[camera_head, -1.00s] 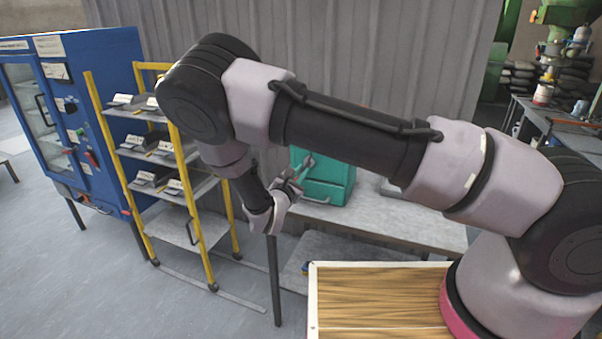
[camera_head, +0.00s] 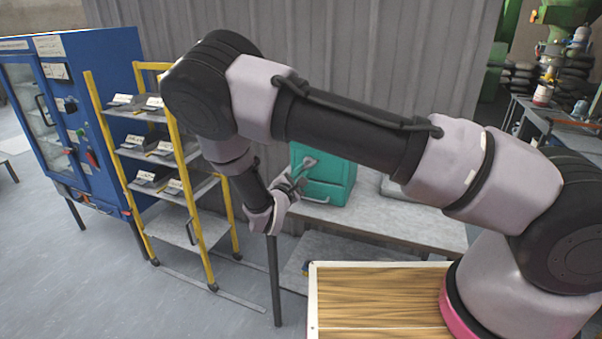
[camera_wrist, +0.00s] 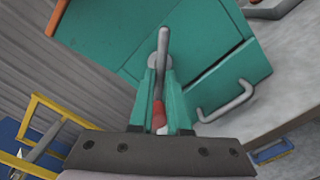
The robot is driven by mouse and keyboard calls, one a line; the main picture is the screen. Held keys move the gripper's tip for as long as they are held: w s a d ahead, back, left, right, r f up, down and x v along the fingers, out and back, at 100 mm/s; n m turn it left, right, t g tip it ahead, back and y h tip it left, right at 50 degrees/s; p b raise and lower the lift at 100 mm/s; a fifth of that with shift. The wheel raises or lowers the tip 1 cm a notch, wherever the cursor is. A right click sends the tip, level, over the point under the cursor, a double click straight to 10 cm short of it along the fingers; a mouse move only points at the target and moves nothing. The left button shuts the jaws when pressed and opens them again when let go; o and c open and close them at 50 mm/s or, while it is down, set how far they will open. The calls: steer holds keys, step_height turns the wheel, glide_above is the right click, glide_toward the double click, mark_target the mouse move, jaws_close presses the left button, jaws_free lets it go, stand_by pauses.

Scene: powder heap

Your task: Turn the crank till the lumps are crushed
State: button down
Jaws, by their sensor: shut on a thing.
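The crusher is a teal box (camera_head: 325,188) on the grey bench; its front also fills the upper part of the wrist view (camera_wrist: 215,45). In the wrist view a grey metal crank (camera_wrist: 163,45) stands out from the front, with a reddish grip (camera_wrist: 158,117) at its near end. My gripper (camera_wrist: 161,80) is shut on the crank's grip, with a finger on either side. In the head view my gripper (camera_head: 293,182) is at the box's left front, partly hidden by my wrist. The lumps are not visible.
A drawer with a bar handle (camera_wrist: 228,104) is below the crank. A yellow-framed rack (camera_head: 196,235) with labelled trays stands left of the bench (camera_head: 385,225), and a blue cabinet (camera_head: 105,100) farther left. A wooden-topped surface (camera_head: 375,300) is in front.

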steer(key=shift+s+f+m, duration=0.1)
steer(key=shift+f+m, duration=0.05)
steer(key=shift+m, duration=6.65)
steer(key=shift+m, duration=0.6)
steer(key=c, duration=0.9)
jaws_free()
steer(key=v, duration=1)
steer(key=shift+s+a, duration=0.15)
steer(key=shift+s, duration=0.2)
